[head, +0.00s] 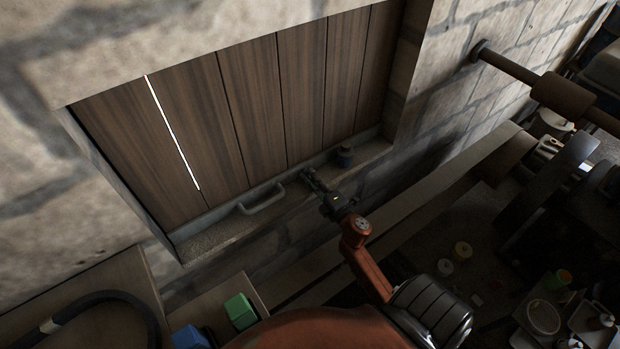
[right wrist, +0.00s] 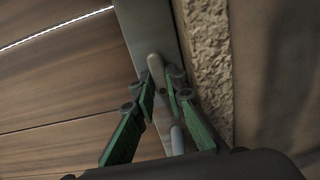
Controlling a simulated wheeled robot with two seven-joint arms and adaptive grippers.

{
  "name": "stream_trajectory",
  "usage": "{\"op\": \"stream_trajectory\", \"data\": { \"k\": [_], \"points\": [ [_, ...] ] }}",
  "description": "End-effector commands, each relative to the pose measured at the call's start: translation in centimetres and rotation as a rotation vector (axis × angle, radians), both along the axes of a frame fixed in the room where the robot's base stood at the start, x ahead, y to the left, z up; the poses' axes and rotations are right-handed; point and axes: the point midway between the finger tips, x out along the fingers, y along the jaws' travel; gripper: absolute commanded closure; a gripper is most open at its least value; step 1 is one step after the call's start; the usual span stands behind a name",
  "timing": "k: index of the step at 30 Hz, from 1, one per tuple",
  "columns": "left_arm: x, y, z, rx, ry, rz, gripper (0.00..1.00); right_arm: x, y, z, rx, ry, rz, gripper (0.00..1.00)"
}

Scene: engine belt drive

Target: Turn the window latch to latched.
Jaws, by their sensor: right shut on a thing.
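The window is closed off by dark wooden boards (head: 255,105) set in a stone recess, with a pale frame rail along the bottom. My right gripper (head: 312,180) reaches to this rail, right of a grey pull handle (head: 262,199). In the right wrist view its green fingers (right wrist: 164,92) are shut on the pale grey window latch (right wrist: 154,62), a slim rounded lever. The lever runs between the fingers roughly along the rail (right wrist: 147,28). In the head view the gripper hides the latch. My left gripper is not in view.
Below are a green block (head: 240,311), a blue block (head: 190,338) and a black hose (head: 100,298). A pipe (head: 515,70) juts from the right wall. The left sill is clear.

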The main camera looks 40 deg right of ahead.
Motion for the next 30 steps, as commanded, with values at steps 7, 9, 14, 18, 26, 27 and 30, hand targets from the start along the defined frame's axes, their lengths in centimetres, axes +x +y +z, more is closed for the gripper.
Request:
{"op": "stream_trajectory", "data": {
  "k": [7, 9, 14, 18, 26, 27, 30],
  "points": [
    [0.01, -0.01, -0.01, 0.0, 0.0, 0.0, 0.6, -0.05, 0.04, -0.17, -0.001, 0.003, 0.001, 0.82],
    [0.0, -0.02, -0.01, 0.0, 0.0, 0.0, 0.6, -0.04, 0.03, -0.15, 0.0, 0.002, 0.001, 0.77],
    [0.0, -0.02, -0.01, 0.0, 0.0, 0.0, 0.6, -0.04, 0.02, -0.19, 0.001, 0.003, 0.0, 0.7],
    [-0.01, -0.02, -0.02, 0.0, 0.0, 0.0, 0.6, -0.05, 0.01, -0.28, 0.001, 0.004, 0.0, 0.7],
    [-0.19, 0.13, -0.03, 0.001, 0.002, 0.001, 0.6, -0.06, 0.0, -0.41, 0.003, 0.006, -0.001, 0.7],
    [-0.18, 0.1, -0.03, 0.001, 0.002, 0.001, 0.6, -0.07, 0.01, -0.42, 0.003, 0.007, -0.001, 0.7],
    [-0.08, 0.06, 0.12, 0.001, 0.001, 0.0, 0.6, -0.07, 0.01, -0.38, 0.023, 0.005, -0.001, 0.7]
  ]
}}
